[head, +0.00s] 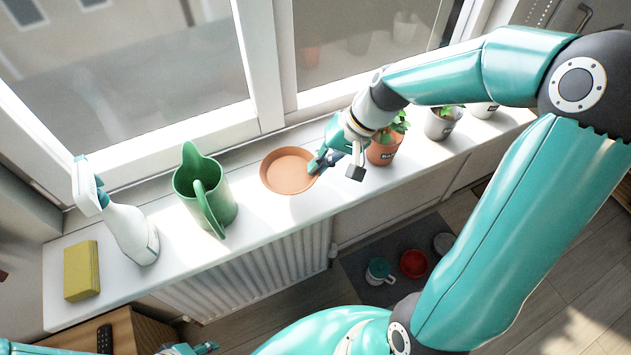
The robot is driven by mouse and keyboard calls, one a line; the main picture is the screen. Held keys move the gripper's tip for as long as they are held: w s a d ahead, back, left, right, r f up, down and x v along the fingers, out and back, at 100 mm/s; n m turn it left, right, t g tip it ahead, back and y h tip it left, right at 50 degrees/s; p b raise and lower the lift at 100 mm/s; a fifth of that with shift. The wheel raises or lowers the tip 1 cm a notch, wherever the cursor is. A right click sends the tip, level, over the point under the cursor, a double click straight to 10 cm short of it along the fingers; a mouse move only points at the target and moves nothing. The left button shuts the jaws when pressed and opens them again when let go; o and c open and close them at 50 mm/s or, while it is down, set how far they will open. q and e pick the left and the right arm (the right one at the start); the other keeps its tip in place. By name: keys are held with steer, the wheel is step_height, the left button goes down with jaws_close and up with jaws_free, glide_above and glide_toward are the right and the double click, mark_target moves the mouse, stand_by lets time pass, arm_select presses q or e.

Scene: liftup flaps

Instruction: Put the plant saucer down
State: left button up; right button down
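The plant saucer (286,173) is a round, shallow terracotta dish at the middle of the white window sill (262,222). It looks about level. My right gripper (317,166) reaches in from the right and has its fingers on the saucer's right rim, which they partly hide. It appears shut on that rim. I cannot tell whether the saucer's underside touches the sill or hangs slightly above it. My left gripper (205,348) shows only in part at the bottom edge, far from the saucer; its opening is unclear.
A green watering can (207,192) stands left of the saucer, with a spray bottle (130,232) and yellow sponge (81,270) farther left. Potted plants, the nearest in a terracotta pot (382,153), stand to the right. The window (262,75) is behind; a radiator (250,275) is below.

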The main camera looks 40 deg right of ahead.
mark_target(310, 190)
steer(key=shift+f, duration=3.1)
steer(key=shift+f+b, duration=0.15)
steer(key=shift+b, duration=0.25)
steer(key=c, duration=1.6)
jaws_free()
steer(key=shift+r, duration=0.2)
steer(key=v, duration=1.2)
